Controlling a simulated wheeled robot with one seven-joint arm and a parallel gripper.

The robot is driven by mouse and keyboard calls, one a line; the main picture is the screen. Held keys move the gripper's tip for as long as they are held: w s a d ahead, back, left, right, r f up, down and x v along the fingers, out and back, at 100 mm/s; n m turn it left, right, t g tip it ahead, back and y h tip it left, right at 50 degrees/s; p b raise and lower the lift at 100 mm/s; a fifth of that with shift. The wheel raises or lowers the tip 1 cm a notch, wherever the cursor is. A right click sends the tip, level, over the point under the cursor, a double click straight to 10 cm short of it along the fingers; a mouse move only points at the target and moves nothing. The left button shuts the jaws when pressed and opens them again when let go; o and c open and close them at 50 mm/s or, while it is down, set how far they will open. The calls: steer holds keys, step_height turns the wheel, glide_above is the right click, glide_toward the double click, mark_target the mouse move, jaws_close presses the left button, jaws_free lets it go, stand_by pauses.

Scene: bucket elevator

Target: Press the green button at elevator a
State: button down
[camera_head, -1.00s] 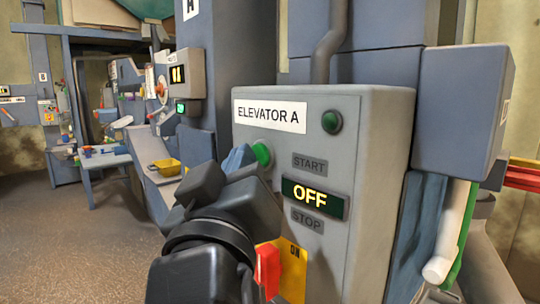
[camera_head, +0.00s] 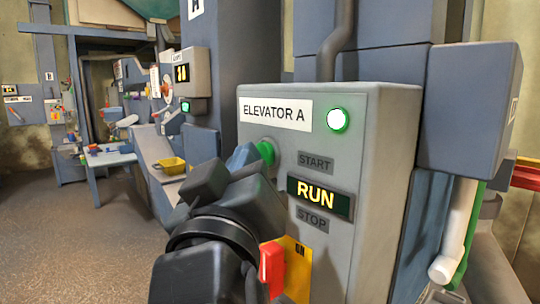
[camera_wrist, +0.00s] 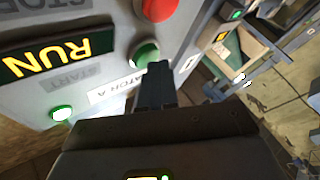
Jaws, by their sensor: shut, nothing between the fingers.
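The grey control box (camera_head: 385,190) carries the label ELEVATOR A (camera_head: 275,110). Its green button (camera_head: 266,152) sits below the label, left of the START plate, and shows in the wrist view (camera_wrist: 146,53). A round indicator (camera_head: 338,120) at the upper right glows bright green. The display (camera_head: 320,197) reads RUN. My gripper (camera_head: 240,157) is shut with nothing in it; in the wrist view its fingertips (camera_wrist: 158,68) are at the green button's edge. I cannot tell if they touch it.
A red switch lever (camera_head: 272,268) on a yellow plate is below my gripper. A red button (camera_wrist: 158,8) shows in the wrist view. A yellow bin (camera_head: 170,166) stands on a chute behind. Open floor lies at the left.

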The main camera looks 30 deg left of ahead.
steer(key=shift+s+a, duration=0.2)
steer(key=shift+s, duration=0.3)
steer(key=shift+s+a+b, duration=0.25)
steer(key=shift+s+a, duration=0.05)
steer(key=shift+s, duration=0.5)
steer(key=shift+s+a+b, duration=0.3)
steer(key=shift+s+a, duration=0.05)
steer(key=shift+s, duration=0.4)
steer(key=shift+s+a+b, duration=0.25)
steer(key=shift+s+a, duration=0.05)
steer(key=shift+s, duration=0.5)
